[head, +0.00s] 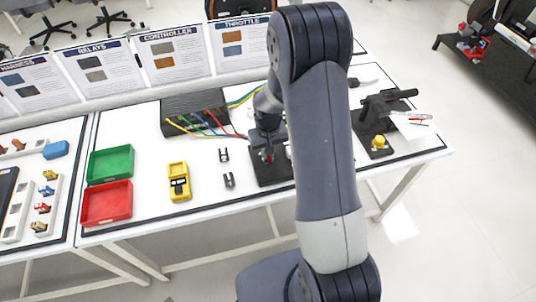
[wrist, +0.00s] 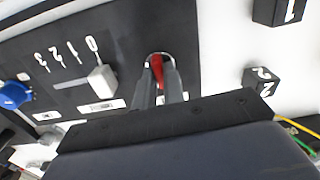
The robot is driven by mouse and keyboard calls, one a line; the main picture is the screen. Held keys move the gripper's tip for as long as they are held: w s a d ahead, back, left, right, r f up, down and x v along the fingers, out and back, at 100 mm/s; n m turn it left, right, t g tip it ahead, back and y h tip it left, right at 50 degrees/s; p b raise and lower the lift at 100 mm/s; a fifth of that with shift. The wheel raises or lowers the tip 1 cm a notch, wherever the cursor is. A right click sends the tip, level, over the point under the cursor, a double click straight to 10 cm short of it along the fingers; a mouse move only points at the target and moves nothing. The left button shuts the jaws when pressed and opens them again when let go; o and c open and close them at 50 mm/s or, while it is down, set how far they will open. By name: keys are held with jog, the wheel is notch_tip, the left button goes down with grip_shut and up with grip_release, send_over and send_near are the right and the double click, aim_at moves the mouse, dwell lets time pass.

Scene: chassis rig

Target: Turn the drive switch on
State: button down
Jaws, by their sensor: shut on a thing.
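The drive switch is a small red lever (wrist: 156,64) on a black panel (wrist: 125,40), seen in the wrist view. My gripper (wrist: 160,78) has its two grey fingers on either side of the red lever and is shut on it. The lever's base is partly hidden by the fingers. In the head view my gripper (head: 267,153) is low over the black panel (head: 268,174) on the table, with a bit of red at its tips. My arm hides the panel's right part.
A grey slider (wrist: 101,80) beside a scale numbered 0 to 3 and a blue knob (wrist: 14,95) are on the same panel. Black numbered blocks (wrist: 262,78) lie close by. A yellow meter (head: 179,182), a red bin (head: 106,203) and a green bin (head: 110,164) stand left.

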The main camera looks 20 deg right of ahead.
jog(key=m+b, duration=0.1)
jog(key=m, duration=0.2)
jog(key=shift+m+b, duration=0.8)
jog(key=shift+m, duration=1)
jog(key=c, duration=1.5)
grip_release()
notch_tip(320, 180, up, 11)
jog(key=shift+f, duration=0.15)
